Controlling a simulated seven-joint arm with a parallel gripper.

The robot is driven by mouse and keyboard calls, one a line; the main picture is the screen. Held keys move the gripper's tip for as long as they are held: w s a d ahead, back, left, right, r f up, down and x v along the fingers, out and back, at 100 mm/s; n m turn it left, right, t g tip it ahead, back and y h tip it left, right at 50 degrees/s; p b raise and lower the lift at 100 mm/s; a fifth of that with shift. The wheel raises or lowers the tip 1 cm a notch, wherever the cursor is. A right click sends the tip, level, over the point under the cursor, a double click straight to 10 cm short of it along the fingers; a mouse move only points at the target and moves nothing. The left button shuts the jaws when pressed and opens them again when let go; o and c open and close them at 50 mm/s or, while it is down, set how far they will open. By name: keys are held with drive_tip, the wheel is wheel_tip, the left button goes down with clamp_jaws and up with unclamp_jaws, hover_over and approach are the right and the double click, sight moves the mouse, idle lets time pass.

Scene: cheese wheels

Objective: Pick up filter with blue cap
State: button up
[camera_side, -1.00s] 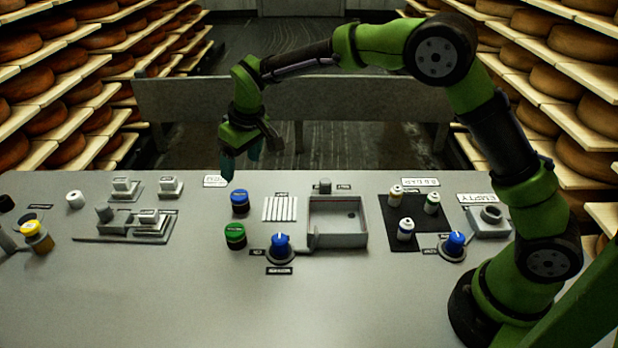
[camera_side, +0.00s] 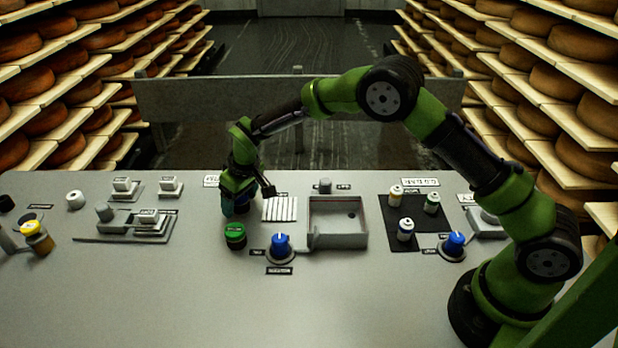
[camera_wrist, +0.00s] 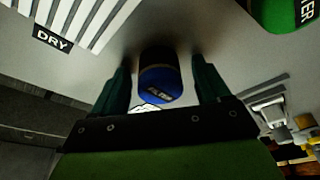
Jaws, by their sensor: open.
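The filter with the blue cap (camera_wrist: 160,82) stands on the table and shows between my gripper's two fingers in the wrist view. Free space shows between it and each finger. In the side view my gripper (camera_side: 236,203) is down at the filter and hides most or all of it. My gripper also shows in the wrist view (camera_wrist: 160,92), open, with a finger on either side of the filter. Whether the fingers reach fully down beside it I cannot tell.
A green-capped container (camera_side: 235,236) stands just in front of my gripper. A white slatted rack (camera_side: 280,209) is close on the right, with a grey open tray (camera_side: 338,242) beyond it. A blue-topped knob (camera_side: 281,246) stands at the front. The front table is clear.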

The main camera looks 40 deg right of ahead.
drive_tip(key=c, duration=1.1)
